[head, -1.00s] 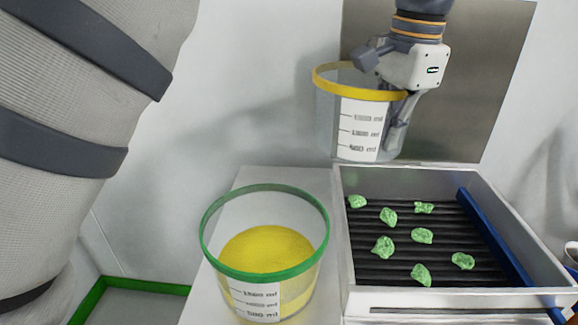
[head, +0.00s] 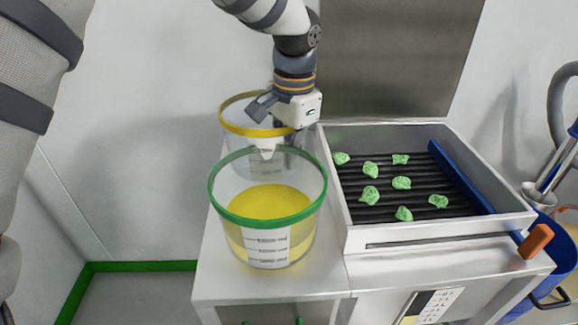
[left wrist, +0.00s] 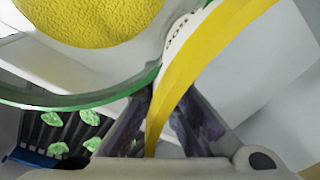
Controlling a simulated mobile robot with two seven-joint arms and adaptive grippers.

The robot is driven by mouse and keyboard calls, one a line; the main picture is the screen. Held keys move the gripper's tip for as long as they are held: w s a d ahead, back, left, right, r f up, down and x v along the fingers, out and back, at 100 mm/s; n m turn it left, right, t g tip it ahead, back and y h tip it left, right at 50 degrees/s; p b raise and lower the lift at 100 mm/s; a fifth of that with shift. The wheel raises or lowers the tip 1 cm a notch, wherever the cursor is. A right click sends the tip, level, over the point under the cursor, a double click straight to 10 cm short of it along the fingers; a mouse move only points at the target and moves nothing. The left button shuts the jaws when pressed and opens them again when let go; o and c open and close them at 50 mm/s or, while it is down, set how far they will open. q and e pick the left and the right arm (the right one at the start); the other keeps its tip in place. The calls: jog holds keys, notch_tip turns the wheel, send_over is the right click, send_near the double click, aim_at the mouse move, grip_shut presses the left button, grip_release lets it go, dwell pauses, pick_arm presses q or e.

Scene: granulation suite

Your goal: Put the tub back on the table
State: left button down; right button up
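The clear tub with a yellow rim (head: 237,129) is upright behind the green-rimmed tub in the head view. Its lower part is hidden, so I cannot tell whether its base touches the table (head: 215,278). My left gripper (head: 289,132) is at the right side of its rim. In the left wrist view the yellow rim (left wrist: 190,75) runs between the fingers of my left gripper (left wrist: 163,118), which are shut on it. The tub looks empty. My right gripper is out of view.
A green-rimmed tub (head: 268,240) of yellow powder stands on the table, close in front of the held tub. To its right is a grey sifter tray (head: 440,231) with several green lumps on dark slats, a blue bar and an orange handle (head: 536,241). A blue bin (head: 562,262) stands at far right.

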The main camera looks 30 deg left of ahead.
pick_arm(q)
jog(key=shift+f, duration=1.4)
jog(key=shift+f, duration=0.15)
jog(key=c, duration=1.8)
grip_release()
notch_tip(320, 180, up, 12)
jog(key=shift+s+d, duration=0.15)
jog(key=shift+d, duration=0.2)
